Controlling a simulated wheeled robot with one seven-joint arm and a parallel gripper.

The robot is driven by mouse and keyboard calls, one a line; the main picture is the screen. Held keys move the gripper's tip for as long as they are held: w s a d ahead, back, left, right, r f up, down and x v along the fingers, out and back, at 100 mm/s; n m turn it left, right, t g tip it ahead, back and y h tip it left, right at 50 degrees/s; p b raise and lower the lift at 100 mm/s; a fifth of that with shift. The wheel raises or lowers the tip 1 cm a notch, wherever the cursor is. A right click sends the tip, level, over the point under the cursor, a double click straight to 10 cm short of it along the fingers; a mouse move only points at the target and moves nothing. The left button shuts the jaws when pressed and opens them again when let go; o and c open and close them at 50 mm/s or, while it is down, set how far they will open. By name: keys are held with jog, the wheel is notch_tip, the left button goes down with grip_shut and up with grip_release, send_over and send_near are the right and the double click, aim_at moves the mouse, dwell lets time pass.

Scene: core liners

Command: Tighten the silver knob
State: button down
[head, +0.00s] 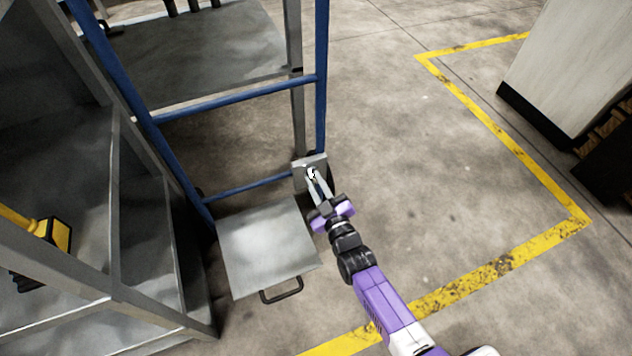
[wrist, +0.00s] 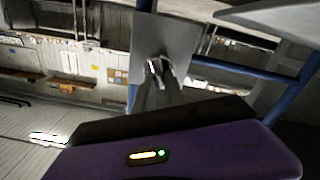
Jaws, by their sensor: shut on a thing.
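The silver knob (head: 311,173) sits on a small grey metal plate (head: 298,164) at the foot of the blue frame in the head view. The knob also shows in the wrist view (wrist: 158,68), in front of the plate (wrist: 178,40). My gripper (head: 313,178) reaches the plate from the front right, and its two fingers are shut on the knob. The fingertips cover part of the knob, so its full shape is hidden.
A blue tubular frame (head: 240,101) stands behind the plate. A flat grey metal panel with a black handle (head: 282,290) lies to the left of my gripper. Grey shelving (head: 115,200) fills the left side. Open concrete floor with yellow lines (head: 520,165) lies to the right.

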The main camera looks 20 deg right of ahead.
jog(key=m, duration=0.7)
jog(key=d+m+p, duration=0.1)
jog(key=m, duration=0.7)
jog(key=f+m+p, duration=0.1)
jog(key=m, duration=0.6)
jog(key=shift+d+m, duration=0.3)
dwell(0.3)
jog(key=c, duration=1.4)
grip_release()
jog(key=s+p, duration=0.3)
jog(key=s, duration=0.4)
jog(key=shift+s+p, duration=0.3)
jog(key=shift+s, duration=0.1)
